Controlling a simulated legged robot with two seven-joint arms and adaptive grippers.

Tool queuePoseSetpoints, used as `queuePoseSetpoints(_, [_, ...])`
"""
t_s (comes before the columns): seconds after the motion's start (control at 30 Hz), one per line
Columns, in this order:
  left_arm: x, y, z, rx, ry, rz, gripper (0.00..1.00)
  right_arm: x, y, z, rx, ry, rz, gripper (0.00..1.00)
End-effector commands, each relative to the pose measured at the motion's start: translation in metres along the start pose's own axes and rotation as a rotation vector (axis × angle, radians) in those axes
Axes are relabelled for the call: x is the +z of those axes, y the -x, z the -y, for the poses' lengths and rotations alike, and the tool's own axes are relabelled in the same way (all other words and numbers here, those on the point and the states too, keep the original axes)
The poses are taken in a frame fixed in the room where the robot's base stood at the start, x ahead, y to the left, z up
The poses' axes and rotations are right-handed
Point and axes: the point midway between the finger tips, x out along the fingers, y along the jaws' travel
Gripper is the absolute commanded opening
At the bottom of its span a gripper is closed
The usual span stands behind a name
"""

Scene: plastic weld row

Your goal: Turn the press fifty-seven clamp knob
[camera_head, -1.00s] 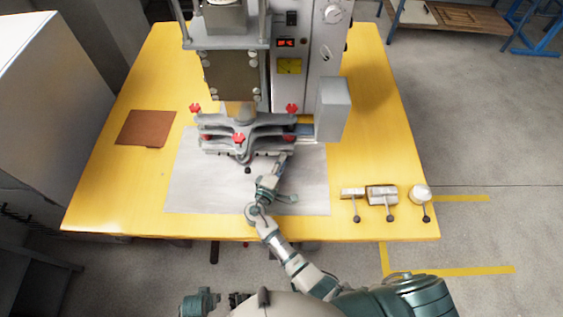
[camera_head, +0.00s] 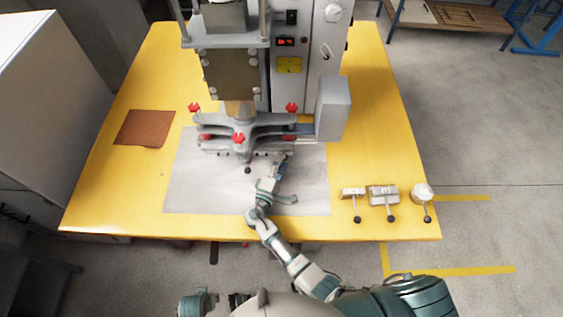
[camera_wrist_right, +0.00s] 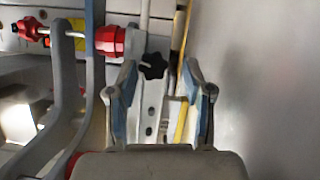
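The press (camera_head: 238,125) stands on the yellow table, with red star knobs on its grey fixture, one at the front middle (camera_head: 239,139). In the right wrist view a black star-shaped knob (camera_wrist_right: 153,66) shows between and beyond the fingertips of my right gripper (camera_wrist_right: 160,76). The fingers are apart, with no visible contact on the knob. A larger red knob (camera_wrist_right: 110,40) is left of them. No number is readable on the press. My left gripper is not in view.
A pale sheet (camera_head: 190,190) lies under the fixture. A brown pad (camera_head: 146,127) lies at the left. A grey box (camera_head: 333,108) juts out right of the fixture.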

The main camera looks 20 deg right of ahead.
Motion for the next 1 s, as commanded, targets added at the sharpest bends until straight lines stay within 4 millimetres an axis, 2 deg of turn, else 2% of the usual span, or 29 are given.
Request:
queuePoseSetpoints(0.37, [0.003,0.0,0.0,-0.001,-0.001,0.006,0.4,0.002,0.004,-0.004,0.007,-0.003,0.005,0.56])
queuePoseSetpoints(0.47, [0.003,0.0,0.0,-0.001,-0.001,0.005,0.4,0.001,0.018,-0.004,0.006,-0.004,0.004,0.56])
queuePoseSetpoints(0.8, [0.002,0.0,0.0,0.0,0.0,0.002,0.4,-0.001,0.092,-0.002,0.004,-0.002,0.002,0.56])
queuePoseSetpoints(1.0, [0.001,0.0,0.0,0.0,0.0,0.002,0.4,-0.002,0.116,-0.001,0.005,-0.002,0.003,0.56])
